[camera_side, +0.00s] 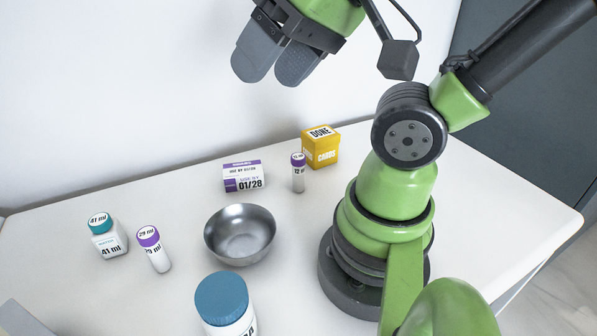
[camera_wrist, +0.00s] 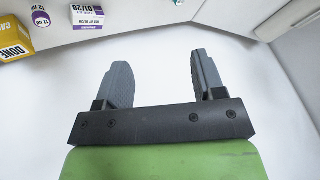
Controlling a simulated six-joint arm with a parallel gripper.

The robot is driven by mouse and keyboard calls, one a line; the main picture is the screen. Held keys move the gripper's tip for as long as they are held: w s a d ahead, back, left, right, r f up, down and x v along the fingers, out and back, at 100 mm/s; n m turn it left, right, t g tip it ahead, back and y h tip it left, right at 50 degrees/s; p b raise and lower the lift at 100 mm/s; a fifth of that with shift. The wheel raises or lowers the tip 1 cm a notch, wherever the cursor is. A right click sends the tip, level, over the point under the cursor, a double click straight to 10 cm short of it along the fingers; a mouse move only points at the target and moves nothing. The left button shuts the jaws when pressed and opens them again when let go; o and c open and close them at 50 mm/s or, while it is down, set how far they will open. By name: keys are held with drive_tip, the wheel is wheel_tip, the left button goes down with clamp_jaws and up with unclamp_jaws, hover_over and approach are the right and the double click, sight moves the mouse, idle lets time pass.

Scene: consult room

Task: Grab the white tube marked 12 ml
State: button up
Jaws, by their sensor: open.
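The white tube marked 12 ml (camera_side: 298,174) has a purple cap and stands upright on the table, between the white-and-purple box and the yellow box. It also shows at the top left of the wrist view (camera_wrist: 41,17), where its purple cap is in sight. My gripper (camera_side: 272,80) is high above the table in the side view, above and to the left of the tube. In the wrist view my gripper (camera_wrist: 168,75) has its two grey fingers wide apart with nothing between them.
A white-and-purple box (camera_side: 243,176) and a yellow box (camera_side: 320,147) flank the tube. A metal bowl (camera_side: 240,252) stands in front. A teal-capped bottle (camera_side: 108,240), a purple-capped 29 ml tube (camera_side: 153,250) and a blue-lidded jar (camera_side: 224,305) stand nearby.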

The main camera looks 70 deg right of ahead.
drive_tip(key=n+g+h, duration=0.1)
drive_tip(key=g+h, duration=0.1)
drive_tip(key=g, duration=0.5)
hover_over(298, 171)
drive_tip(key=d, duration=0.2)
drive_tip(key=f, duration=1.8)
drive_tip(key=shift+w, duration=0.4)
wheel_tip(298, 171, down, 4)
drive_tip(key=shift+s+f, duration=0.1)
drive_tip(key=shift+s+a+f, duration=0.1)
drive_tip(key=shift+a+f, duration=0.1)
drive_tip(key=shift+f, duration=1.3)
drive_tip(key=shift+s+a+f, duration=0.1)
drive_tip(key=shift+a+f, duration=0.05)
drive_tip(key=shift+f, duration=1.35)
